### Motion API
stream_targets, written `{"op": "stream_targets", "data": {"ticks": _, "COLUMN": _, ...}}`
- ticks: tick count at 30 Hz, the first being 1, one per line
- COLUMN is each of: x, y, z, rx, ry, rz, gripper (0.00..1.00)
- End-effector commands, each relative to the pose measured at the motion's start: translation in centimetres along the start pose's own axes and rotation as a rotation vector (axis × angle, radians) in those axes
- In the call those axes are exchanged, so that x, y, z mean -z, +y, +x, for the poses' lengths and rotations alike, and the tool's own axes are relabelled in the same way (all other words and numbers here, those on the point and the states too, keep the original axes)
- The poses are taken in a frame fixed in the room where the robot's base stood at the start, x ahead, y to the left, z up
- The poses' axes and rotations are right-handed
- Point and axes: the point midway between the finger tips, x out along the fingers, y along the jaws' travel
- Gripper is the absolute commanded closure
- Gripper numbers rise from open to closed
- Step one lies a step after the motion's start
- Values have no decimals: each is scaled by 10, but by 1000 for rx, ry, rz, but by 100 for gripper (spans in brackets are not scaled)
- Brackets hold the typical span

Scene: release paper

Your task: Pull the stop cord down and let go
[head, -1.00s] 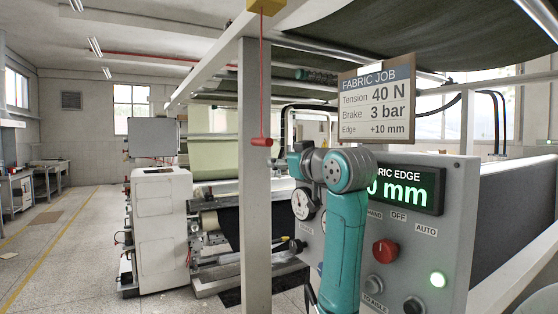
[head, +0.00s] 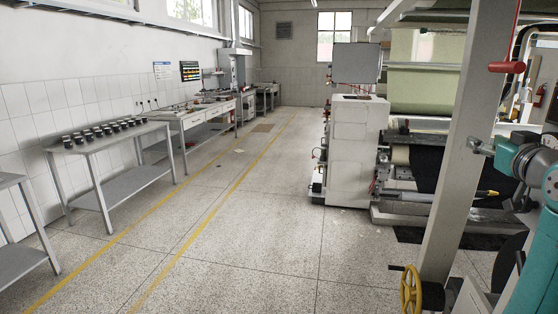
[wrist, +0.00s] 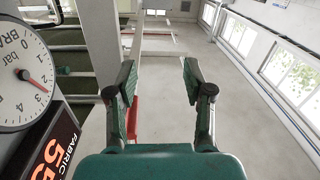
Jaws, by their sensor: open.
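The stop cord (head: 516,32) is a thin red line at the upper right of the head view, with a red bar handle (head: 507,67) at its lower end. It hangs in front of a pale post. My arm stands at the right edge, below the handle. In the wrist view my gripper (wrist: 160,76) is open, with its two dark green fingers apart. A red piece (wrist: 132,118) shows just inside the left finger, partly hidden; I cannot tell whether it touches. Nothing is seen clamped between the fingers.
The pale post (head: 458,150) stands left of my arm, with a yellow handwheel (head: 410,290) low beside it. A white machine cabinet (head: 355,150) stands behind. A bench with dark cups (head: 108,130) is at left. The aisle floor (head: 240,210) is clear. A gauge (wrist: 22,80) is close at left.

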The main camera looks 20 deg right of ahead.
Motion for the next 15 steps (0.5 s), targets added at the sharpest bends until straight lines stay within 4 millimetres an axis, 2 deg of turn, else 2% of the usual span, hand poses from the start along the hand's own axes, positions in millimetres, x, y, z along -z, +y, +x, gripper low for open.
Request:
{"op": "stream_targets", "data": {"ticks": 1, "x": -24, "y": -13, "z": 5, "rx": 13, "ry": -11, "rz": 17, "gripper": 48}}
{"op": "stream_targets", "data": {"ticks": 7, "x": -99, "y": -57, "z": 13, "rx": 45, "ry": -24, "rz": 71, "gripper": 48}}
{"op": "stream_targets", "data": {"ticks": 15, "x": -197, "y": -119, "z": -1, "rx": 84, "ry": -49, "rz": 124, "gripper": 48}}
